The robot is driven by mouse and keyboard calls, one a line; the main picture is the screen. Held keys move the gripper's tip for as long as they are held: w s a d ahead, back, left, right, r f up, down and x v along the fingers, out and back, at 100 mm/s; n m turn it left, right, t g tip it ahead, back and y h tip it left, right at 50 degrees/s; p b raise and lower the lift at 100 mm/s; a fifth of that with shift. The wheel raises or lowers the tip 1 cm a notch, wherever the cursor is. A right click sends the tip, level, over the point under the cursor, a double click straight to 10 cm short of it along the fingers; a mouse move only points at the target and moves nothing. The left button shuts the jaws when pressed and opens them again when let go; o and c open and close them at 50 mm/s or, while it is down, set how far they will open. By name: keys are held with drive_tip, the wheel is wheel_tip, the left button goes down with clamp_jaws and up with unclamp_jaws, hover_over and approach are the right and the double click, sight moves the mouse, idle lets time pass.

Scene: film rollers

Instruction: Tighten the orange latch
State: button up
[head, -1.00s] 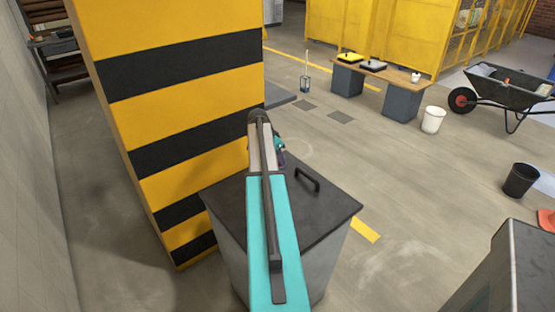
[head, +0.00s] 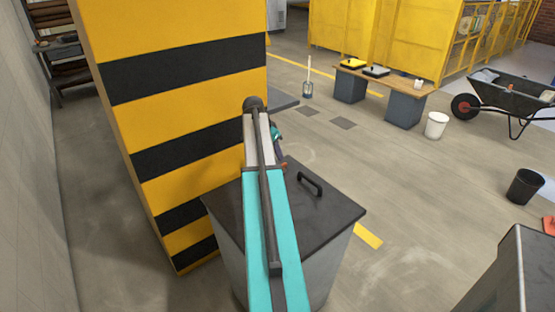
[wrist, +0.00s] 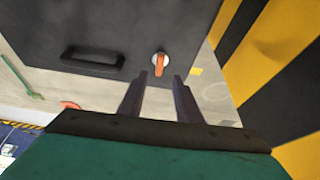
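The orange latch (wrist: 161,62) is a small orange lever on a pale round base, on the dark lid (wrist: 100,25) of a grey bin, near the lid's edge. In the wrist view my gripper (wrist: 161,77) is open, its two dark fingers apart with nothing between them. The latch shows just beyond the fingertips, in line with the gap; I cannot tell how far apart they are in depth. In the head view my gripper (head: 279,148) is small and partly hidden by my arm, with a small orange spot, likely the latch (head: 285,167), just below it.
A black handle (head: 310,184) stands up from the lid beside the latch. A yellow-and-black striped pillar (head: 185,100) rises close to the left of the bin. A dark grey box (head: 530,265) is at the lower right. The floor between is open.

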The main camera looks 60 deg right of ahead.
drive_tip(key=v, duration=0.6)
drive_tip(key=shift+b, duration=0.35)
drive_tip(key=shift+r, duration=0.15)
